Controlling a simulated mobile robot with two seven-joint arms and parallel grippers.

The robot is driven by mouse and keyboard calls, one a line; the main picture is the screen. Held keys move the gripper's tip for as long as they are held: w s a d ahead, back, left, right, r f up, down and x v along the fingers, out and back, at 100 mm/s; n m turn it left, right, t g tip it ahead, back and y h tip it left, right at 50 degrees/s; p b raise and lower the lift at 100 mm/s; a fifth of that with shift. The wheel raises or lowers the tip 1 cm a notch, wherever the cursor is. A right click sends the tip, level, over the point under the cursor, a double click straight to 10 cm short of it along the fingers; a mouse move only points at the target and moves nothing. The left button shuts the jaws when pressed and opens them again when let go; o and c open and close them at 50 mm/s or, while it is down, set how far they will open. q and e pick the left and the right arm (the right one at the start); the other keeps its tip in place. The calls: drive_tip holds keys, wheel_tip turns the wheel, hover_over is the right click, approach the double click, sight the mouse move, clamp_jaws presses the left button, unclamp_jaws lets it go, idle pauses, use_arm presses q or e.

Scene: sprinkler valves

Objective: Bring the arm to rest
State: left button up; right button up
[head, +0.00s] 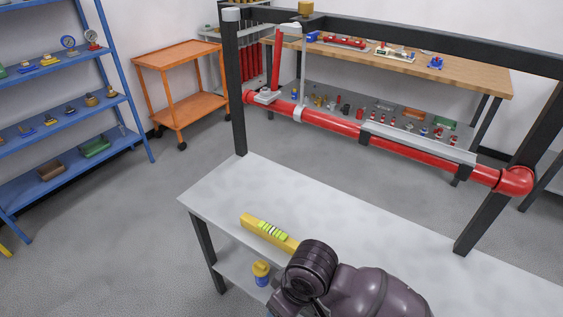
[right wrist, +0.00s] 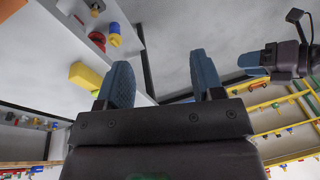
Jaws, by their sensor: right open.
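My right gripper (right wrist: 160,85) shows in the right wrist view with its two blue-grey fingers apart and nothing between them. What appears to be my left gripper (right wrist: 255,62) shows at the right edge of that view, side on, with a blue fingertip; I cannot tell whether it is open. In the head view one dark purple arm of mine covers the bottom middle, over the grey bench (head: 225,185). No fingers show there.
A yellow bar with green stripes (head: 262,229) lies on the bench beside my arm. A blue and yellow container (head: 261,273) stands on the shelf below. A red pipe (head: 335,124) on a black frame crosses behind. Blue shelves (head: 60,113) and an orange cart (head: 180,55) stand left.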

drive_tip(key=s+d+r+m+t+h, duration=0.15)
drive_tip(key=s+d+m, duration=0.35)
drive_tip(key=d, duration=0.8)
drive_tip(key=s+d+m+t+h, duration=0.2)
drive_tip(key=s+d+m, duration=0.3)
drive_tip(key=d, duration=0.9)
drive_tip(key=w+f+t, duration=0.3)
drive_tip(key=f+t, duration=0.1)
drive_tip(key=f, duration=0.2)
drive_tip(key=w+f+n+t+b, duration=0.1)
drive_tip(key=w+f+t, duration=0.2)
drive_tip(key=f, duration=0.3)
drive_tip(key=shift+w+a+n+t+y, duration=0.25)
drive_tip(key=shift+w+n+t+y, duration=0.1)
drive_tip(key=shift+t, duration=0.2)
